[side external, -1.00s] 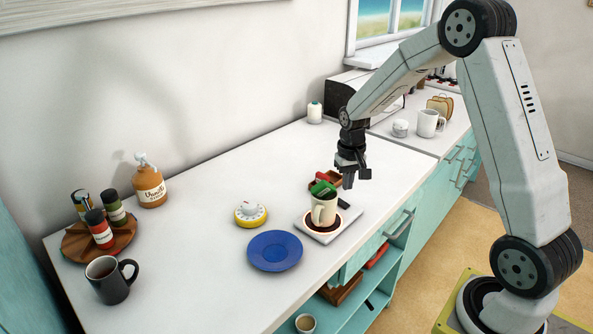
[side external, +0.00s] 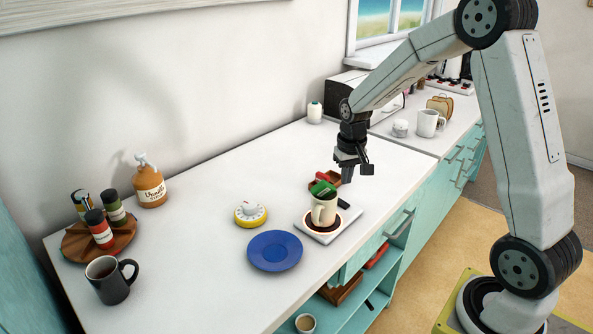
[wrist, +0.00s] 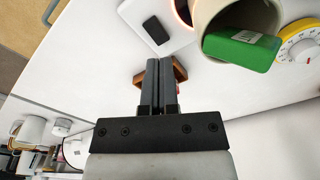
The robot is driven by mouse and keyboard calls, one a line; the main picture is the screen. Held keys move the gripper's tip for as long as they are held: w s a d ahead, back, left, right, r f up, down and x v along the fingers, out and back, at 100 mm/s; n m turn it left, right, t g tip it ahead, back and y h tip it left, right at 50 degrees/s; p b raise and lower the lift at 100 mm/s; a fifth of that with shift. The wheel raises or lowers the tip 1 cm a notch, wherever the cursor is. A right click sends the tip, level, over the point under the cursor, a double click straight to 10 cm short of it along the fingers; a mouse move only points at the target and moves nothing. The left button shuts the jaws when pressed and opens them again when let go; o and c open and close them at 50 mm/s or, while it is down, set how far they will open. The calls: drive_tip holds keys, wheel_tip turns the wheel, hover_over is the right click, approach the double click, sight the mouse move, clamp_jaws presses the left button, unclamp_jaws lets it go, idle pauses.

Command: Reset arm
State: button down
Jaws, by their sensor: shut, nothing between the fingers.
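My gripper (side external: 347,173) hangs above the white counter (side external: 200,215), just behind and to the right of a cream mug. In the wrist view its two fingers (wrist: 160,65) are together with nothing between them. A small brown wooden holder (side external: 317,185) with something red lies behind the mug, partly hidden.
A blue plate (side external: 274,251) and a yellow-and-white timer (side external: 250,214) lie left of the mug. A dark mug (side external: 110,280), a wooden tray of jars (side external: 75,243) and an orange pump bottle (side external: 150,185) stand at far left. White mugs (side external: 428,123) stand at the back right.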

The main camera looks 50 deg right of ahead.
drive_tip(key=s+a+n+t, duration=0.2)
drive_tip(key=s+a+n, duration=0.3)
drive_tip(key=s+a, duration=0.7)
drive_tip(key=a, duration=0.3)
drive_tip(key=shift+s+f+n, duration=0.25)
drive_tip(key=shift+n, duration=0.05)
drive_tip(key=c, duration=1.3)
unclamp_jaws()
